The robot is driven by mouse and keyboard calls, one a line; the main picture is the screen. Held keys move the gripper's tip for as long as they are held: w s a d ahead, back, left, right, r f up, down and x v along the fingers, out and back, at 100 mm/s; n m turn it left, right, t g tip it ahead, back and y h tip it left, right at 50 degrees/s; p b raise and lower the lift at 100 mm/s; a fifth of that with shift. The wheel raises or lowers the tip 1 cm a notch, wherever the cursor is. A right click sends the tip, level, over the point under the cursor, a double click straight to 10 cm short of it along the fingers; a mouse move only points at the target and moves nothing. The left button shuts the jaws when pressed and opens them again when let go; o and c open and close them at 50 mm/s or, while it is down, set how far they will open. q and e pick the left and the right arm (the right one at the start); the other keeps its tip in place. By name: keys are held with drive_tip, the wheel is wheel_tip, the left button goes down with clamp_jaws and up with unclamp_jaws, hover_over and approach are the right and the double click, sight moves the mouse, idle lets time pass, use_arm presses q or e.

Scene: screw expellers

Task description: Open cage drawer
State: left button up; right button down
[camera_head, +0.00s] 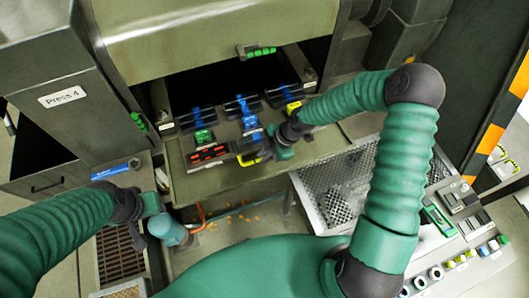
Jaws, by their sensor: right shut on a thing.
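The olive-green drawer front (235,182) juts out below the dark opening of the press. A yellow handle (251,159) is on its top, partly covered by my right gripper. My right gripper (277,153) reaches in from the right and is shut at this handle; its fingertips are hard to make out. My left gripper (158,215) is at the lower left, beside the drawer front and apart from it. Whether its fingers are open cannot be seen.
Blue-marked clamps (240,106) line the opening, with green, blue and red parts before them. A perforated metal bin (340,186) stands at the right, near a control panel (462,240) with buttons. The "Press 4" housing (55,70) fills the upper left. Orange bits lie on the floor.

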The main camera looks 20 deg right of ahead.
drive_tip(key=shift+s, duration=0.1)
drive_tip(key=c, duration=1.5)
unclamp_jaws()
drive_tip(key=shift+a, duration=0.1)
drive_tip(key=shift+o, duration=0.2)
drive_tip(key=b+v, duration=0.1)
drive_tip(key=v, duration=1.5)
drive_tip(key=shift+r, duration=0.4)
drive_tip(key=shift+s, duration=0.1)
